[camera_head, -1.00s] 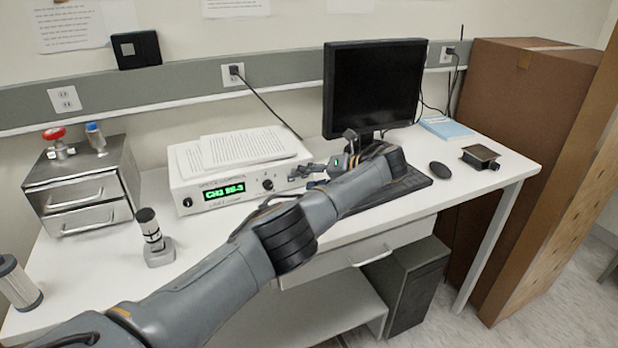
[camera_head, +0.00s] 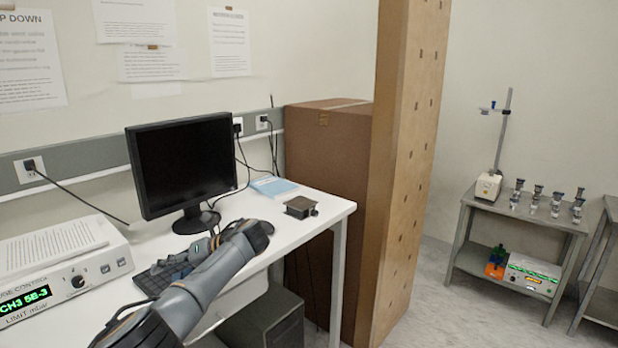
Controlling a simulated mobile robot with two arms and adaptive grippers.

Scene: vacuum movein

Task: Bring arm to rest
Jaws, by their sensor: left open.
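My left arm (camera_head: 205,282) comes in from the bottom left and reaches over the front of the white desk (camera_head: 328,205). Its far end bends back towards the monitor. My left gripper (camera_head: 196,252) is open, small in view and partly hidden behind the arm. It is above or beside the black keyboard (camera_head: 150,282); I cannot tell whether it touches it. I see nothing between its fingers. My right gripper is not in view.
A black monitor (camera_head: 185,165) stands behind the gripper. A gauge controller (camera_head: 65,275) is at left. A small black device (camera_head: 300,207) and a blue booklet (camera_head: 272,187) lie on the desk. A tall cardboard box (camera_head: 330,170) stands at its right end. A metal table (camera_head: 520,219) stands farther right.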

